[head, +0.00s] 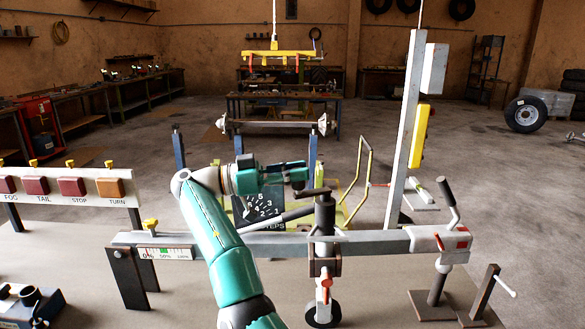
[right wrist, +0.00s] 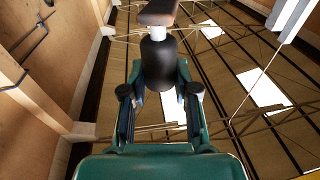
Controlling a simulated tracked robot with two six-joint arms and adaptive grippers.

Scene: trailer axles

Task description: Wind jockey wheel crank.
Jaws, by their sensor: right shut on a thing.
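The jockey wheel stands in the head view as an upright dark tube (head: 324,222) clamped beside a grey beam, with a small wheel (head: 322,314) at its foot. Its crank arm (head: 313,193) sits on top of the tube and points left. My right gripper (head: 291,172) is at the arm's left end, just above the beam. In the right wrist view the crank's black grip (right wrist: 160,64) stands between the fingers of my right gripper (right wrist: 159,92), which is shut on it. The brown crank arm (right wrist: 157,12) also shows there. My left gripper is in neither view.
A grey beam (head: 375,243) runs across the front, with a 0–100% gauge (head: 166,253) at its left. A numbered dial (head: 260,207) stands behind my forearm. A tall post (head: 402,130) and a coupling (head: 438,238) with a lever are at the right. Lamp boards (head: 72,186) stand left.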

